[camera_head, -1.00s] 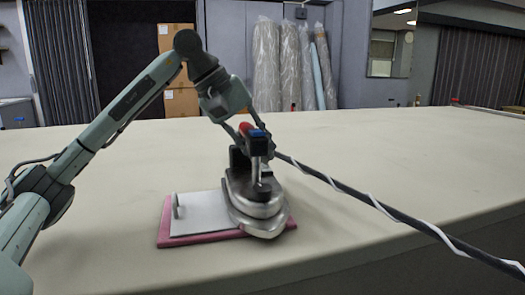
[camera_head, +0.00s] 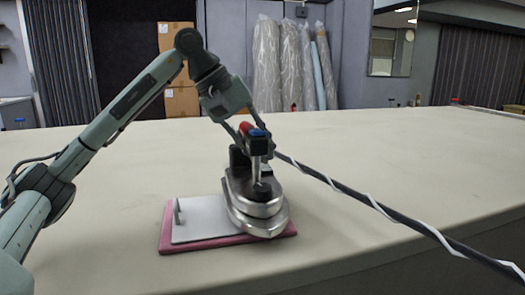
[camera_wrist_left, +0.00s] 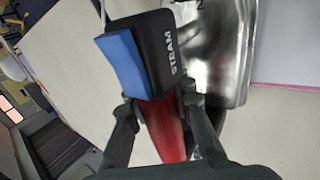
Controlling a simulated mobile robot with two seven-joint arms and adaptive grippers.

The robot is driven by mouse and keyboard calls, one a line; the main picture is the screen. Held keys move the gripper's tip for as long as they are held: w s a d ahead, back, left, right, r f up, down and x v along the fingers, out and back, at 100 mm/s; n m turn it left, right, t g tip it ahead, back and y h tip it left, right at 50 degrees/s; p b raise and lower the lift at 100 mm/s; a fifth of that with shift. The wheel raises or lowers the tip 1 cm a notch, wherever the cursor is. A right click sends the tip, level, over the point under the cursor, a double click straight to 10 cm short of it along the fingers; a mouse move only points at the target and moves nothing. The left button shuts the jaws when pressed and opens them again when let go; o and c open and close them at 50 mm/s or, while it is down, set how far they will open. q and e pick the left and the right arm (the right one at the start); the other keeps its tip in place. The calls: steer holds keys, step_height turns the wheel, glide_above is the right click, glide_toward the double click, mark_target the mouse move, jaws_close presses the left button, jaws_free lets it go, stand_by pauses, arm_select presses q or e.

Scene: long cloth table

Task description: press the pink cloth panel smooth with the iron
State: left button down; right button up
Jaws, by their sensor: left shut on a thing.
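The iron (camera_head: 257,208) is silver and black with a red and blue handle. In the head view it stands over the right part of the pink cloth panel (camera_head: 168,238). A pale plate with a small upright tab (camera_head: 203,215) lies on the panel to the left of the iron. My left gripper (camera_head: 252,122) is shut on the iron's handle from above. In the left wrist view the fingers close around the red grip (camera_wrist_left: 163,128), below the black and blue block. The panel's area beneath the iron is hidden. My right gripper is not in view.
A dark cord with a white spiral (camera_head: 380,208) runs from the iron to the lower right, over the table's front edge. The long cloth table (camera_head: 400,150) is clear elsewhere. Wrapped rolls (camera_head: 290,65) and cardboard boxes (camera_head: 180,100) stand behind it.

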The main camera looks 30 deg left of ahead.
arm_select(q)
step_height(320, 180, up, 4)
steer(key=shift+p, duration=1.2)
steer(key=shift+r+b, duration=0.2)
steer(key=shift+b, duration=0.1)
steer(key=shift+r, duration=0.75)
step_height(320, 180, up, 6)
